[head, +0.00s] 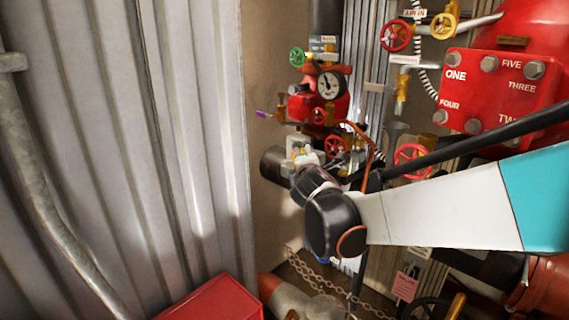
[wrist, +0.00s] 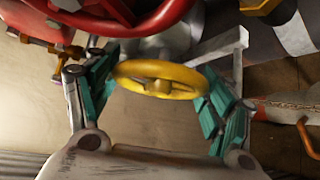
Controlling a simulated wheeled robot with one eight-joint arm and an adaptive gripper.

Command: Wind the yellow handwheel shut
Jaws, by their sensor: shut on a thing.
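In the wrist view the yellow handwheel (wrist: 158,86) sits at the centre, its hub and spokes facing me. My gripper (wrist: 160,74) has its teal-padded fingers on the left and right of the wheel's rim, shut on it. The right pad meets the rim; contact at the left pad is harder to see. The valve body behind the wheel is mostly hidden. In the head view my arm and dark wrist joint hide the fingers and this wheel. Another yellow handwheel (head: 444,26) shows there at the upper right, clear of my arm.
A large red wheel (wrist: 150,28) hangs just above the yellow one in the wrist view. In the head view, red handwheels (head: 412,160), a green handwheel (head: 297,57) and a gauge (head: 330,84) crowd the pipework. A corrugated wall (head: 120,140) stands left; a chain (head: 320,283) lies below.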

